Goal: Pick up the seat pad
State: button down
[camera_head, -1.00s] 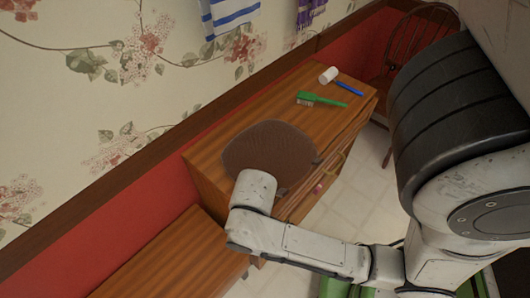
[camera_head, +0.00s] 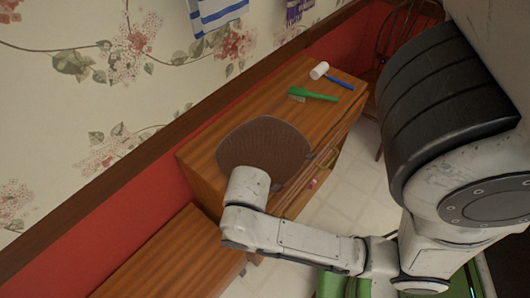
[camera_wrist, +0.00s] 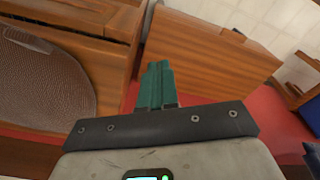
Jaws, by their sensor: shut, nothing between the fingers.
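The seat pad (camera_head: 264,146) is a rounded brown woven pad lying flat on the near left part of a wooden cabinet top. In the wrist view the seat pad (camera_wrist: 45,82) shows at the left, cut off by the frame edge. My gripper (camera_wrist: 157,68) has green fingers that are together and empty. In the wrist view they are to the right of the pad and apart from it. In the head view my wrist overlaps the pad's near edge and the fingers are hidden.
A green brush (camera_head: 316,95) and a white-headed mallet with a blue handle (camera_head: 340,84) lie on the far part of the cabinet (camera_head: 200,163). A separate wooden piece (camera_head: 165,262) stands at the lower left. A papered wall runs behind.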

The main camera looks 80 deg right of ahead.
aim_at(273, 145)
jog(key=k+j+z, duration=0.35)
jog(key=j, duration=0.3)
jog(key=k+j+z, duration=0.4)
jog(key=j, duration=0.25)
jog(key=k+j+z, duration=0.35)
jog(key=j, duration=0.15)
jog(key=i, duration=0.05)
